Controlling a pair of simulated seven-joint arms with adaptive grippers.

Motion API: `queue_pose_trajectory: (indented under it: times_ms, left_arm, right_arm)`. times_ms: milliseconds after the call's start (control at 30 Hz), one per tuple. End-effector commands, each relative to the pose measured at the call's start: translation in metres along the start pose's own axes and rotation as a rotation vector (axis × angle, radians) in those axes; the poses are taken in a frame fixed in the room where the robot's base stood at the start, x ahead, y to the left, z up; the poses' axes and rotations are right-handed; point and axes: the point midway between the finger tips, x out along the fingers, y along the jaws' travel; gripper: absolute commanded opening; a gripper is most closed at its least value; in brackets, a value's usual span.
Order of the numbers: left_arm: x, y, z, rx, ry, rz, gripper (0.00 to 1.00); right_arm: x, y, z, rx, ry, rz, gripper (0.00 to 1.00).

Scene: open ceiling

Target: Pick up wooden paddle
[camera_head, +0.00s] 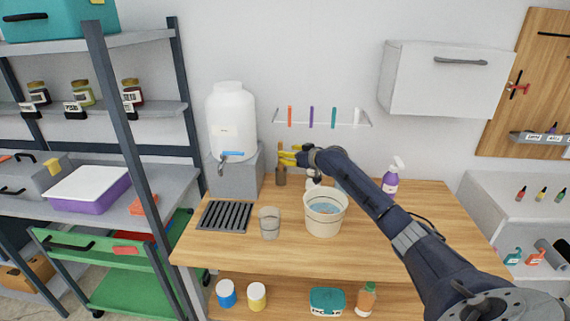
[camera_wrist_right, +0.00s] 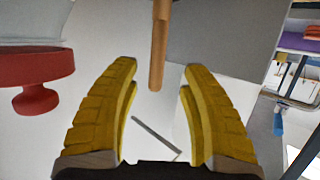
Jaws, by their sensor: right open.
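The wooden paddle (camera_wrist_right: 160,45) shows in the right wrist view as a round brown wooden handle. It reaches in from the top edge, and its end lies between my right gripper's fingers (camera_wrist_right: 159,70). There is a gap on both sides, and neither yellow finger appears to touch it. In the head view, my right gripper (camera_head: 286,153) is open at a brown upright holder (camera_head: 280,178) beside the water dispenser's grey stand. The fingers hide part of the paddle there. My left gripper is in neither view.
A white dispenser (camera_head: 232,120) stands left of my right gripper. A bucket of water (camera_head: 325,222), a clear cup (camera_head: 269,230) and a dark drain grate (camera_head: 224,216) are on the wooden table (camera_head: 400,250). A purple spray bottle (camera_head: 390,183) stands behind my right arm. A rack (camera_head: 322,122) hangs above.

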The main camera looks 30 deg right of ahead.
Motion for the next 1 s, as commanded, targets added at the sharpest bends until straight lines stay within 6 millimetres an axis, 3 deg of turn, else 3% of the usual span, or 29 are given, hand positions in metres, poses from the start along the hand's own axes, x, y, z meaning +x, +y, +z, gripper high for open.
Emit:
queue_pose_trajectory:
  times_ms: [600, 1000]
  left_arm:
    - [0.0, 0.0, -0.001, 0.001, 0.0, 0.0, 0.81]
    - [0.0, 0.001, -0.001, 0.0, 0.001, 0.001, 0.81]
  right_arm:
    - [0.052, 0.004, 0.0, 0.003, 0.0, 0.0, 0.45]
    - [0.061, 0.004, 0.001, 0.0, -0.001, 0.0, 0.45]
